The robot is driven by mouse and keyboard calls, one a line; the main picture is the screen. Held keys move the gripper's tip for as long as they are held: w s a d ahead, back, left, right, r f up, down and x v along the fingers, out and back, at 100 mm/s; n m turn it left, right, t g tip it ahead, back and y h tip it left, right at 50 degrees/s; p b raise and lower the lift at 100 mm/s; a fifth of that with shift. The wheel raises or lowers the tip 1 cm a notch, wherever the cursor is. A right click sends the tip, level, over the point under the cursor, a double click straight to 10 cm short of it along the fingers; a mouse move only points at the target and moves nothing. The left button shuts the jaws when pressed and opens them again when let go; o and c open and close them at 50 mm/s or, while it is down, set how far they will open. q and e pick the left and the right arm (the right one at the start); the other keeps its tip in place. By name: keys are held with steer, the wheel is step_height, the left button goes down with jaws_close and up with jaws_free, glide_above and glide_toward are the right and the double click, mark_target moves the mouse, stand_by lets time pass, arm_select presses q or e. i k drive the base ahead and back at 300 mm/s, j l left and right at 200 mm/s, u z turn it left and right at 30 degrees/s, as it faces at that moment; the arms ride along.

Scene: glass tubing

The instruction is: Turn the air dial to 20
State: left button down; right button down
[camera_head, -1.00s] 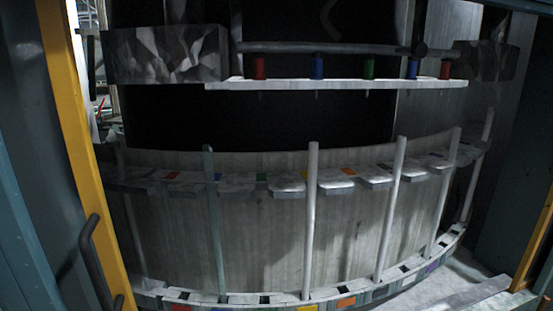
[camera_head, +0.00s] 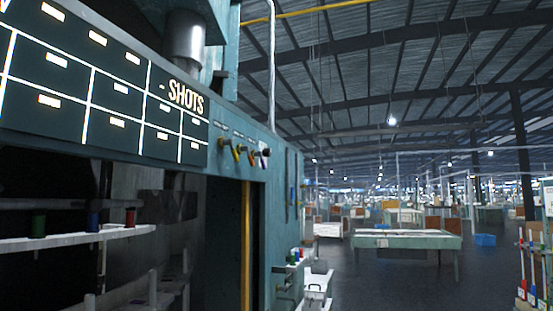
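Several small knobs (camera_head: 238,152) sit in a row on the teal machine panel (camera_head: 228,125), left of the middle of the head view. Some look yellow or orange and the rightmost is dark. Small labels run above them, too small to read, so I cannot tell which knob is the air dial or where it points. Neither of my grippers is in view.
A dark board marked "SHOTS" (camera_head: 186,97) is left of the knobs. Below it a shelf (camera_head: 75,240) holds coloured spools. A yellow post (camera_head: 246,249) edges an opening. Right of the machine is open floor (camera_head: 385,285) before a pale green table (camera_head: 407,240).

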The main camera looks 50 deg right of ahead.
mark_target(267, 152)
steer(key=z, duration=1.6)
steer(key=i+l+u, duration=0.25)
steer(key=i+l, duration=0.45)
steer(key=i+l+u, duration=0.3)
steer(key=i+l, duration=0.35)
steer(key=l, duration=0.15)
